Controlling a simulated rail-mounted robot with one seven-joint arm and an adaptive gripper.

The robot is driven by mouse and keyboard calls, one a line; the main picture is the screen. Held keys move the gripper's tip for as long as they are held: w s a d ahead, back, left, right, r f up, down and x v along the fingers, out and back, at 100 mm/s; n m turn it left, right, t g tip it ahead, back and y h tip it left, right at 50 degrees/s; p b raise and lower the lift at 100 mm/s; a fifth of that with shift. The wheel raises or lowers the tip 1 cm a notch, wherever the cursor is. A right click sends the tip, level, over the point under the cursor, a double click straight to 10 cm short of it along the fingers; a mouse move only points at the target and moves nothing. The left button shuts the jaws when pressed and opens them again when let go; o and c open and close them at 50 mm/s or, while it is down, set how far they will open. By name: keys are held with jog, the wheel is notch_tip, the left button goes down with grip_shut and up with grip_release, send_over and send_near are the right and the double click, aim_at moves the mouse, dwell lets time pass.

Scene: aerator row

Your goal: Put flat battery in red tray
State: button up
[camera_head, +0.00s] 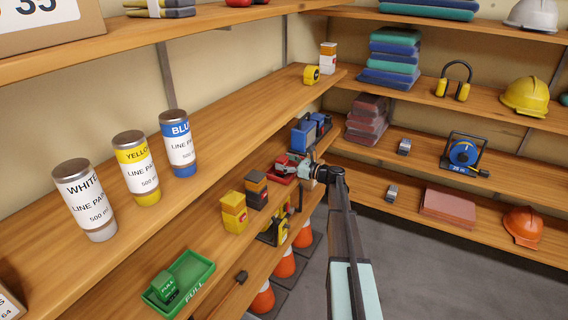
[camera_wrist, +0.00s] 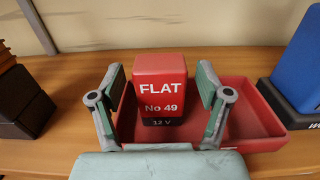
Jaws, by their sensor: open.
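The flat battery (camera_wrist: 160,85) is a red block with a black base, labelled "FLAT No 49 12 V". In the wrist view it stands upright in the left part of the red tray (camera_wrist: 262,142), behind the tray's front wall. My gripper (camera_wrist: 162,88) is open, with one finger on each side of the battery and a visible gap at both sides. In the head view my gripper (camera_head: 300,168) is at the red tray (camera_head: 281,179) on the middle left shelf and partly hides the battery.
A dark block (camera_wrist: 22,100) stands left of the tray and a blue item (camera_wrist: 298,70) right of it. Along the same shelf are yellow-and-dark batteries (camera_head: 234,212) and a green "FULL" tray (camera_head: 206,268). Paint cans (camera_head: 138,168) stand on the shelf above. Cones (camera_head: 285,266) stand below.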

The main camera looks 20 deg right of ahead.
jog(key=b+v, duration=0.3)
jog(key=v, duration=0.8)
jog(key=shift+s+d, duration=0.2)
jog(key=shift+s, duration=0.05)
jog(key=shift+f, duration=0.1)
